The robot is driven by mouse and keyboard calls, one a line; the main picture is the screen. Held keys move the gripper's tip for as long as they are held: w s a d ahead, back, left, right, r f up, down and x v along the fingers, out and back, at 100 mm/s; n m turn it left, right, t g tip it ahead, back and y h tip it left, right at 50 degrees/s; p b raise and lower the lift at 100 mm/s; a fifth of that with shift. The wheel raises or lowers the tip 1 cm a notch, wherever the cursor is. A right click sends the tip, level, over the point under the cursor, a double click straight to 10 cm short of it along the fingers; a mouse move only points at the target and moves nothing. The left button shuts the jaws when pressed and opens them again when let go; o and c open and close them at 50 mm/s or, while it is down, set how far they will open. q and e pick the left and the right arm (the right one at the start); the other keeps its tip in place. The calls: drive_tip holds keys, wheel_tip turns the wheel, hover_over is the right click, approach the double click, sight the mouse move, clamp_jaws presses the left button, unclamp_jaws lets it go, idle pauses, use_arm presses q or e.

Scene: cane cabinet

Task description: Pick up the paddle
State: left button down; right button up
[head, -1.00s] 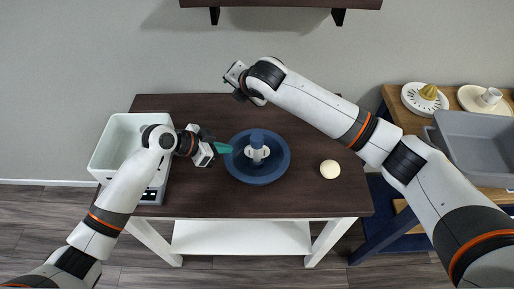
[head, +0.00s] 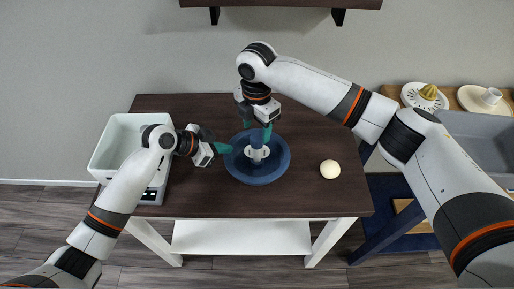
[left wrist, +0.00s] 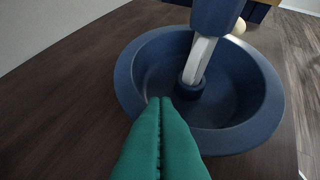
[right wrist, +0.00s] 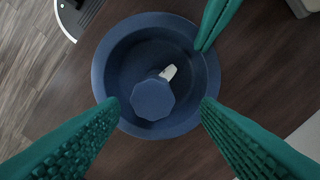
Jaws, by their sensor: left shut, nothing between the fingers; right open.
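A blue bowl (head: 274,172) sits on the dark table; it also shows in the left wrist view (left wrist: 262,100) and right wrist view (right wrist: 110,85). What looks like the paddle (head: 258,154) stands in its middle, with a blue faceted top and white part, also in the left wrist view (left wrist: 199,60) and right wrist view (right wrist: 153,99). My right gripper (head: 257,127) is open above it, pointing down. In the right wrist view, the blue top appears between the fingertips (right wrist: 160,104). My left gripper (head: 229,149) is shut and empty at the bowl's left rim.
A white bin (head: 115,143) on a scale stands left, beside my left arm. A pale ball (head: 330,169) lies to the right of the bowl. A side table at right holds a grey tub (head: 475,137) and a juicer (head: 427,94). A shelf (head: 290,3) hangs above.

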sight(257, 137)
drive_tip(key=shift+s+f, duration=0.2)
drive_tip(key=shift+f, duration=1.2)
drive_tip(key=shift+s+f, duration=0.2)
drive_tip(key=shift+f, duration=1.15)
drive_tip(key=c, duration=1.1)
